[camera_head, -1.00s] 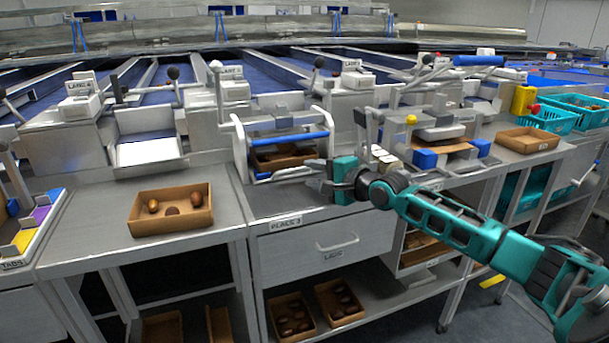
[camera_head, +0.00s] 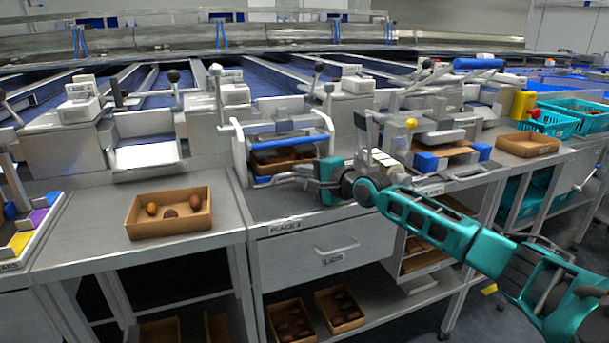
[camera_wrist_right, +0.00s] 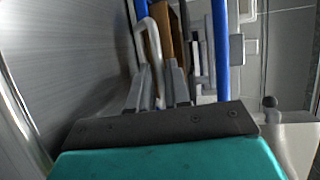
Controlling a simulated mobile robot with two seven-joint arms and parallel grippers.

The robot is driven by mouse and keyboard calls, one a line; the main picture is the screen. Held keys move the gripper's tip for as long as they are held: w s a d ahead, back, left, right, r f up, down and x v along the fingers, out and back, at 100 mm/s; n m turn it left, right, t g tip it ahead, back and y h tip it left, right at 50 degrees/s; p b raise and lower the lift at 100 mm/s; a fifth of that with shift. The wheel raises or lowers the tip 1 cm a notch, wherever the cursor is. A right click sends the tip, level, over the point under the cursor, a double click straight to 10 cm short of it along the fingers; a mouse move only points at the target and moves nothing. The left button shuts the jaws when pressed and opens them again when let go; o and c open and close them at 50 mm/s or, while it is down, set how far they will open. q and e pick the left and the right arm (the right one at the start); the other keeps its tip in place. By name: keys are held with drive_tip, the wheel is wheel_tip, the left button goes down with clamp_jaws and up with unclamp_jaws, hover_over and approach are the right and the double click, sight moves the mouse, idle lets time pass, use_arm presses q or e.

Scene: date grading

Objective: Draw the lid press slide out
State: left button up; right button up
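The lid press (camera_head: 239,150) stands on the middle bench in the head view. It is a pale frame with blue bars (camera_head: 290,143) across it and a brown tray of dates (camera_head: 285,160) inside. My right gripper (camera_head: 285,178) is at its low front edge, reaching in from the right. In the right wrist view, the two grey fingers (camera_wrist_right: 160,82) are apart, with a pale bent handle bar (camera_wrist_right: 152,42) running between them. Whether either finger touches the bar is unclear. My left gripper is out of view.
A drawer marked LIDS (camera_head: 310,255) is below the bench top. A tray with 3 dates (camera_head: 170,230) sits on the left bench. A station with blue blocks (camera_head: 425,162) stands just right of the press, close to my arm. Teal crates (camera_head: 560,122) are at the far right.

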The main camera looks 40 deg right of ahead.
clamp_jaws()
idle(1.0)
